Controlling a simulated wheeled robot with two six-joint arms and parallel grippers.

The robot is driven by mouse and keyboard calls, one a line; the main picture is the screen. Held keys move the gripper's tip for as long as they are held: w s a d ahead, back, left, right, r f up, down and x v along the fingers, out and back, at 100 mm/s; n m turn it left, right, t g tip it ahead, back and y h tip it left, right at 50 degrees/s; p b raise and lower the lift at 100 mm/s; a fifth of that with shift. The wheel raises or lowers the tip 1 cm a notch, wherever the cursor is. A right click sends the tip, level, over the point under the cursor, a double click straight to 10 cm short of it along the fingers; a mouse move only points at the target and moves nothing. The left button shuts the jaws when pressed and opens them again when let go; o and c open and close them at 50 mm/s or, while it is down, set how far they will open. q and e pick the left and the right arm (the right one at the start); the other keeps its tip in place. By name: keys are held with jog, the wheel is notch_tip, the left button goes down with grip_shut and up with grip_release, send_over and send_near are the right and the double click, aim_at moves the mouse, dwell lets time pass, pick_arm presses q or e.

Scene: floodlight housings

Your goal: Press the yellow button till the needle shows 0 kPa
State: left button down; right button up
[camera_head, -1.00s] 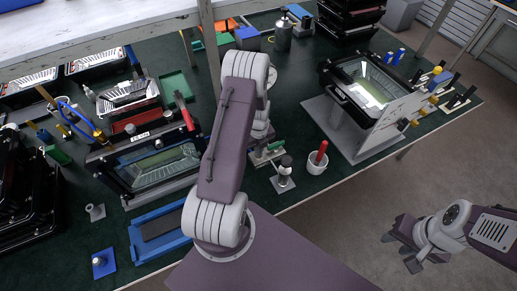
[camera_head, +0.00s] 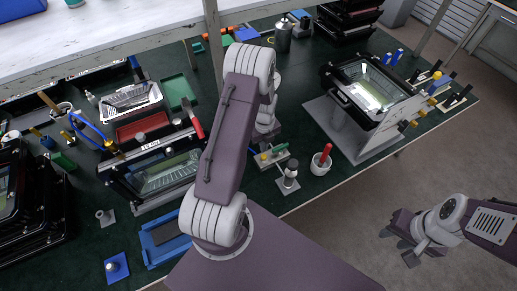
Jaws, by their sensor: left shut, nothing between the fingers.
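A small device with a yellow button (camera_head: 264,156) and green and red parts stands near the table's front edge, just right of my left arm. My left gripper (camera_head: 262,142) is shut and empty just above and behind the device, largely hidden by my own wrist. I cannot tell whether it touches anything. A small upright dark-topped post with a pale band (camera_head: 291,168) stands to the right of the device. No needle or kPa dial can be read in this view. My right gripper (camera_head: 405,240) is open and empty, off the table above the floor.
A white cup with a red-handled tool (camera_head: 320,163) stands right of the post. A floodlight housing on a grey stand (camera_head: 365,90) is at the right. A framed housing (camera_head: 160,172), a blue tray (camera_head: 165,240) and a red-handled tool (camera_head: 193,118) lie left.

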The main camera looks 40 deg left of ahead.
pick_arm(q)
notch_tip(320, 180, up, 4)
notch_tip(320, 180, up, 4)
send_over(262, 156)
jog(key=shift+w+d+r, duration=0.2)
jog(key=shift+w+d, duration=0.15)
jog(key=shift+d, duration=0.05)
pick_arm(e)
jog(key=shift+w+d+f, duration=0.15)
jog(key=shift+d+f, duration=0.2)
jog(key=shift+f, duration=0.3)
pick_arm(q)
jog(key=shift+s+a, duration=0.1)
jog(key=shift+a, duration=0.05)
pick_arm(e)
jog(key=shift+a, duration=0.15)
